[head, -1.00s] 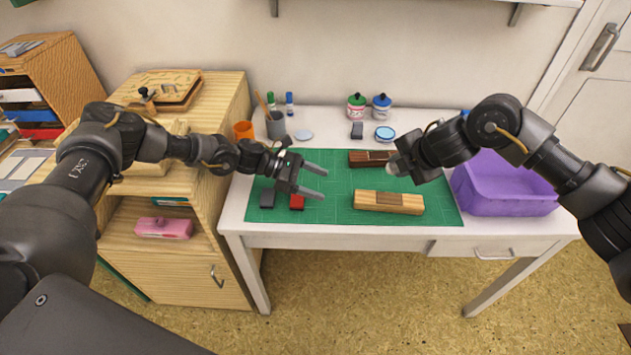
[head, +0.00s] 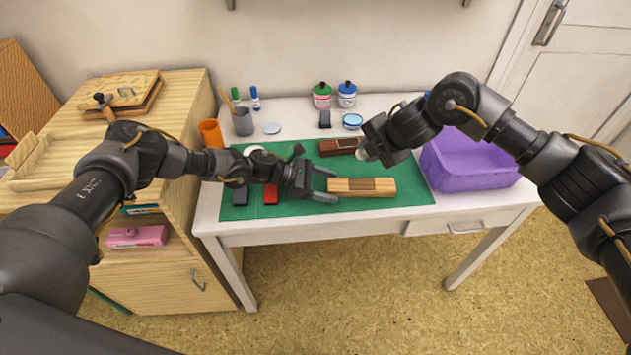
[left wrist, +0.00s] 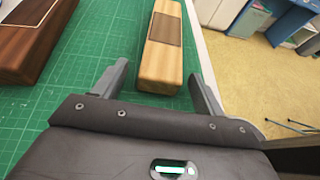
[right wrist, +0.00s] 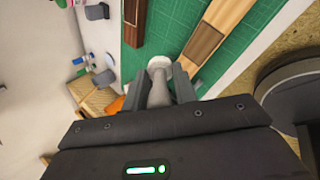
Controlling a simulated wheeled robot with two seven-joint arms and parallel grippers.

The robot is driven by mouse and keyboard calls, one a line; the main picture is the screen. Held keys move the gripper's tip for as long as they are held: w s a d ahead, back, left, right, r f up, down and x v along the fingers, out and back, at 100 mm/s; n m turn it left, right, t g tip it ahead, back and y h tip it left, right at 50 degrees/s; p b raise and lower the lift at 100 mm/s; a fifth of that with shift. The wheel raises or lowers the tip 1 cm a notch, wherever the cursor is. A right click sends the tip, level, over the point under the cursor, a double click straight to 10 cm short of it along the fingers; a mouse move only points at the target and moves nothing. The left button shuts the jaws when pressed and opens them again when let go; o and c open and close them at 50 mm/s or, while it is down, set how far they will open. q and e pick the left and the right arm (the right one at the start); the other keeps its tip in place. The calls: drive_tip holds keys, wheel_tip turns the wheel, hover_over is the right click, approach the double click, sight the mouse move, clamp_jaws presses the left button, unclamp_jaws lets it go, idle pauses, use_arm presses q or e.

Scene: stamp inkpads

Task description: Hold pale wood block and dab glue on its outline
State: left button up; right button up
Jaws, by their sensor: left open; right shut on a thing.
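The pale wood block (head: 390,187) lies flat on the green mat, with a darker brown rectangle (head: 362,184) on its top. My left gripper (head: 333,185) is open at the block's left end. In the left wrist view its fingers stand either side of the block's near end (left wrist: 160,75), with gaps showing; whether they touch it I cannot tell. My right gripper (head: 369,149) is shut on a pale grey dabber (right wrist: 159,65) with a round end, held above the mat behind the block. Any glue on it is not discernible.
A dark wood block (head: 338,147) lies behind the pale one. Dark and red pads (head: 271,194) lie left on the mat (head: 300,208). Two jars (head: 322,95) stand at the back, near a blue-rimmed dish (head: 352,121). A purple bin (head: 470,165) stands right.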

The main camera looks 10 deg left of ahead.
use_arm(q)
drive_tip(key=shift+d+f, duration=0.1)
drive_tip(key=shift+d, duration=0.1)
drive_tip(key=c, duration=1.1)
drive_tip(key=shift+c, duration=0.2)
use_arm(e)
drive_tip(key=d+r+m, duration=0.4)
drive_tip(key=m, duration=0.3)
drive_tip(key=shift+m+g, duration=0.4)
drive_tip(key=shift+m, duration=0.5)
drive_tip(key=shift+s+a+f, duration=0.15)
drive_tip(key=shift+f, duration=1.2)
drive_tip(key=shift+s+a+f, duration=0.1)
drive_tip(key=shift+f, duration=1.2)
